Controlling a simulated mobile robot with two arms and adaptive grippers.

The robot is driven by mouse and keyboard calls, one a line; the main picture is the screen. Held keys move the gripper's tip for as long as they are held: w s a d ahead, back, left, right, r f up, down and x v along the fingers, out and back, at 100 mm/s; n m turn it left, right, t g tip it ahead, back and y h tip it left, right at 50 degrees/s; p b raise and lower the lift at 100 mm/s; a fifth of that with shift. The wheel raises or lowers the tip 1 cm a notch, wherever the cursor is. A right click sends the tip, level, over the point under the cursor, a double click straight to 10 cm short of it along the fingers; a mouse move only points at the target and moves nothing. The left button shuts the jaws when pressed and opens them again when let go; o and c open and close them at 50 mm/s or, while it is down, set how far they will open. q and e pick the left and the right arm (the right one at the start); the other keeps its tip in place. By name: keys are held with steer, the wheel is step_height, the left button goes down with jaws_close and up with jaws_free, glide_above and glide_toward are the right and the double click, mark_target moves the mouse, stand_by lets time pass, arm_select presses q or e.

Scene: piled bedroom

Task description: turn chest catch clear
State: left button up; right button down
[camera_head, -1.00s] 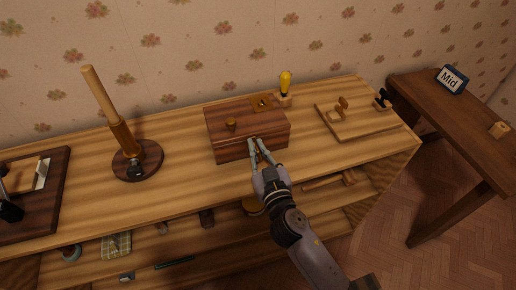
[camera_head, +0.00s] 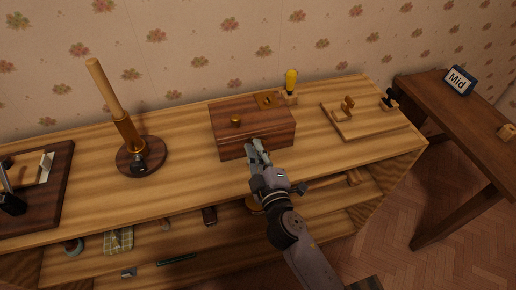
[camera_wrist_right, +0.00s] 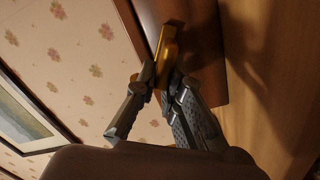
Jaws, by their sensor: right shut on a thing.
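The wooden chest (camera_head: 262,139) stands shut on the bench, with a small round knob (camera_head: 236,121) and a brass plate (camera_head: 268,99) on its lid. My right gripper (camera_head: 255,145) is at the chest's front face, and its fingers hide the catch in the head view. In the right wrist view the brass catch (camera_wrist_right: 169,42) shows between the fingertips of my right gripper (camera_wrist_right: 163,72), against the chest's face (camera_wrist_right: 207,45). The gripper is shut on it. My left gripper is not in view.
A yellow-handled tool (camera_head: 290,82) stands behind the chest. A post on a round base (camera_head: 139,157) stands to the left, a wooden board (camera_head: 372,125) to the right. A lower shelf (camera_head: 221,238) holds loose items. A side table (camera_head: 470,125) is further right.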

steer(key=n, duration=0.3)
steer(key=f+n, duration=0.1)
steer(key=n, duration=0.2)
steer(key=shift+a, duration=0.15)
steer(key=shift+f+n, duration=0.1)
steer(key=shift+n, duration=0.2)
steer(key=c, duration=1.7)
jaws_free()
steer(key=v, duration=1.2)
